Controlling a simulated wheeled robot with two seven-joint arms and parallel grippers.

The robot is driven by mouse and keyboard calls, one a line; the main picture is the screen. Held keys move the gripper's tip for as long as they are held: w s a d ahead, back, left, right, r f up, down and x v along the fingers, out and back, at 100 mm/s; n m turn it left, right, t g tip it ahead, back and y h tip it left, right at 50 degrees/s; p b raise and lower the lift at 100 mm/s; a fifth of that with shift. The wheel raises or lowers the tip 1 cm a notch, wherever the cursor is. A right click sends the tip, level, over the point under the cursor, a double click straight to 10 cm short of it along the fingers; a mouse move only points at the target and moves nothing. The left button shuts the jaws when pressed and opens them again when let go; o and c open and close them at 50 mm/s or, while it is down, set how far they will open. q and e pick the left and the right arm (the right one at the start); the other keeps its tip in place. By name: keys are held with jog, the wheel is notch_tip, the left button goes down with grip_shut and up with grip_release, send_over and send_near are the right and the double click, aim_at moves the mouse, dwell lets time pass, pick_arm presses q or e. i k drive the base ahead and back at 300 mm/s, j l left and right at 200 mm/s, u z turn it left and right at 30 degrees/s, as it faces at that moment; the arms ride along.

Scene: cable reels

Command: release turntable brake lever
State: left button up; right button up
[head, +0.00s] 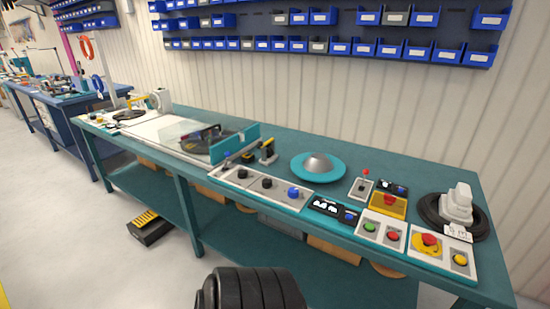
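A small lever with a red knob (365,172) stands up from a light grey plate (360,190) on the teal workbench (300,146). It is the likeliest brake lever, but no label on it can be read. Just left of it is a teal disc (335,173) with a grey cone in its middle, which looks like the turntable. How far the lever is tilted is too small to tell. Neither of my grippers can be made out in the head view.
Right of the lever are a yellow box with a red button (390,205), panels of coloured buttons (382,230) and a black reel (440,216) bearing a white part. A knob panel (268,184) and a clear screen (186,134) lie left. Blue bins (330,46) hang behind.

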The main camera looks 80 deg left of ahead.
aim_at(366, 172)
jog(key=u, duration=1.7)
